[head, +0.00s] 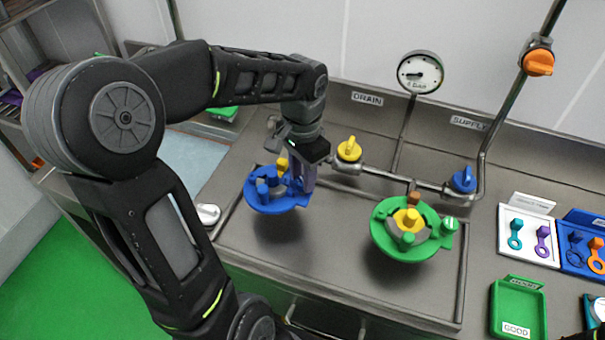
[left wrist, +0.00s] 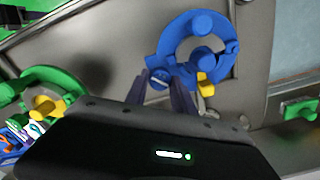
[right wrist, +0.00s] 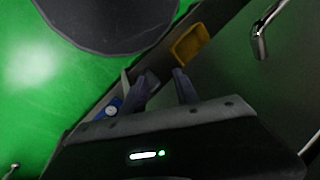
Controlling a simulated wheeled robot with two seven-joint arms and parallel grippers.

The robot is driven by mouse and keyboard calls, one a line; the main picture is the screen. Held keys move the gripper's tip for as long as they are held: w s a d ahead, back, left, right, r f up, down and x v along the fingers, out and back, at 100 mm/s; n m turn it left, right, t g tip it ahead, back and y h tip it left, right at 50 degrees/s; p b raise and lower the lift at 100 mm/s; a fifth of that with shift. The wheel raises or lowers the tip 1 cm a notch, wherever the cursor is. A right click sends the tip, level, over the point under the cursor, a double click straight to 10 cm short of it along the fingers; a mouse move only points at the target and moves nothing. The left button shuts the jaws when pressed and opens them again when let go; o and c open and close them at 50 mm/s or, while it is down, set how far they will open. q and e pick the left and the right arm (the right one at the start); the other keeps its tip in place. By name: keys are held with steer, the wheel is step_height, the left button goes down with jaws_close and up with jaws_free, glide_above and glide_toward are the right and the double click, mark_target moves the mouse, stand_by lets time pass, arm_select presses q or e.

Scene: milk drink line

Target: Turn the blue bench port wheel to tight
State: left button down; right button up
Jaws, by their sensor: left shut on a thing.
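The blue bench port wheel (head: 268,207) sits at the left of the metal bench, with upright blue pegs and a yellow part on it. My left gripper (head: 303,178) reaches down onto its right side. In the left wrist view the blue wheel (left wrist: 174,44) lies just beyond the fingers. The left fingertips (left wrist: 168,82) are closed around a small blue piece at the wheel's rim. The tightness marking cannot be read. My right gripper (right wrist: 160,82) shows only in its own wrist view, with fingers apart and nothing between them.
A green wheel (head: 376,229) with a yellow centre stands to the right. Behind are a yellow valve knob (head: 349,149), a blue valve knob (head: 464,180), pipes and a gauge (head: 420,72). A green tray (head: 518,310) lies at front right. Bare bench separates the wheels.

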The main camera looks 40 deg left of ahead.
arm_select(q)
steer(key=m, duration=0.4)
steer(key=shift+m, duration=0.4)
steer(key=m, duration=0.4)
steer(key=c, duration=1.1)
jaws_free()
steer(key=shift+o, duration=0.2)
steer(key=shift+r, duration=0.1)
step_height(320, 180, up, 8)
steer(key=shift+f, duration=0.2)
